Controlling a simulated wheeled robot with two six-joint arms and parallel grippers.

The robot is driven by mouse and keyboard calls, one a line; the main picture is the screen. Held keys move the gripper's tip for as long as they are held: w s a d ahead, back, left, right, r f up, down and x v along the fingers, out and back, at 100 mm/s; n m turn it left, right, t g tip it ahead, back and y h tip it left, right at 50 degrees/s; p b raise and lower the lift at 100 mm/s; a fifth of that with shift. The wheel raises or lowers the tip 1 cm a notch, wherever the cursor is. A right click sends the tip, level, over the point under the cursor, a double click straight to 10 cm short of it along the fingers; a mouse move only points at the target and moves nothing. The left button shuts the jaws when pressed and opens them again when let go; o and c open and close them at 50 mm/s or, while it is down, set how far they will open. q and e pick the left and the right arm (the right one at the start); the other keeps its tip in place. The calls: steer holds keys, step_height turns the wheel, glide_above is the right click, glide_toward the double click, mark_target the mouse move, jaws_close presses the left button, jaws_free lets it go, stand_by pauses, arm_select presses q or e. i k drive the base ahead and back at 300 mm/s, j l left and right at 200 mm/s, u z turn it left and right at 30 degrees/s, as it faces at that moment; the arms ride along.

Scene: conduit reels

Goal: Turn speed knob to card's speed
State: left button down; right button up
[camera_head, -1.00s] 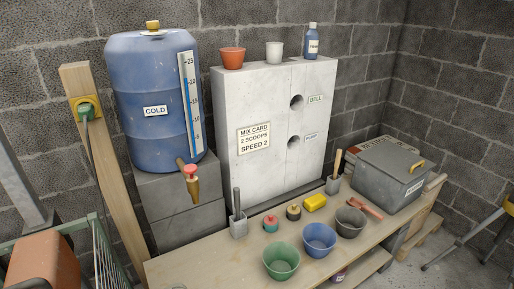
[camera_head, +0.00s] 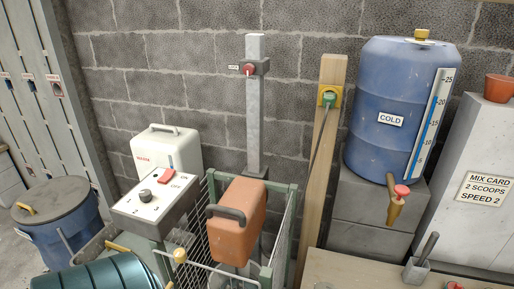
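A grey control box (camera_head: 182,205) stands at the lower left. On its pale sloping top is a dark round knob (camera_head: 145,195) with small marks around it, too small to read. A red switch (camera_head: 166,176) sits beside the knob, near ON and OFF lettering. The mix card (camera_head: 485,189) on the grey block at the right reads "2 SCOOPS" and "SPEED 2". Which mark the knob points at, I cannot tell. Neither of my grippers is in view.
A wire mesh cage (camera_head: 293,215) beside the box holds a terracotta block with a dark handle (camera_head: 240,222). A ribbed teal drum (camera_head: 98,278) is in front. A white canister (camera_head: 166,150) stands behind. A blue bin (camera_head: 60,228) is at left, a blue COLD barrel (camera_head: 390,140) at right.

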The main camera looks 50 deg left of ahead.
mark_target(146, 195)
steer(key=u, duration=2.3)
